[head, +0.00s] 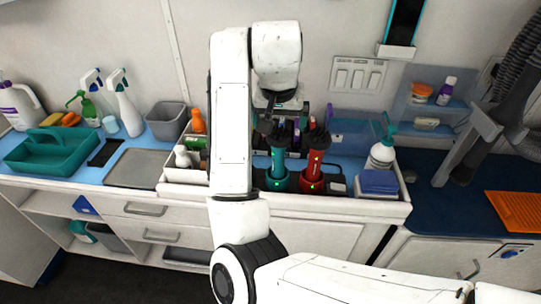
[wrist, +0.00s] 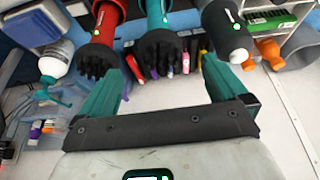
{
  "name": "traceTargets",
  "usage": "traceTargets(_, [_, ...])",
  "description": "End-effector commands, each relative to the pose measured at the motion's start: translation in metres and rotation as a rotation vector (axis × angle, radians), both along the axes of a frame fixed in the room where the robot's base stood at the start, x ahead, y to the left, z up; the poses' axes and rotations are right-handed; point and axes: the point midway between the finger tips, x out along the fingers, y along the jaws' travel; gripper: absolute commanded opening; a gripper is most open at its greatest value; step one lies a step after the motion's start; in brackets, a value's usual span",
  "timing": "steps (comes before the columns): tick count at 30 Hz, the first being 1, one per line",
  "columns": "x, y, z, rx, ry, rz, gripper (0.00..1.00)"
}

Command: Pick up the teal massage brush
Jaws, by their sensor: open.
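The teal massage brush (head: 277,172) stands upright in the counter organizer in the head view, its dark bristled head at the top. In the wrist view the teal brush (wrist: 156,18) hangs into the upper middle, its black bristles facing my gripper (wrist: 160,66). My gripper's teal fingers are open and empty. The brush head appears between the fingertips in the picture; I cannot tell how far beyond them it is. In the head view my gripper (head: 275,115) is above the brush, partly hidden by my arm.
A red brush (head: 314,172) stands close on the right of the teal one. A pump bottle (head: 382,153) and blue cloths (head: 378,183) are farther right. A teal caddy (head: 40,158) sits left.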

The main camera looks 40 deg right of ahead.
Motion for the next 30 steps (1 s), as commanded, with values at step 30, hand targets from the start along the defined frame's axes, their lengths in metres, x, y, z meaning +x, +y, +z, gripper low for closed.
traceTargets(30, [0.024, -0.026, -0.093, 0.0, 0.0, 0.0, 0.99])
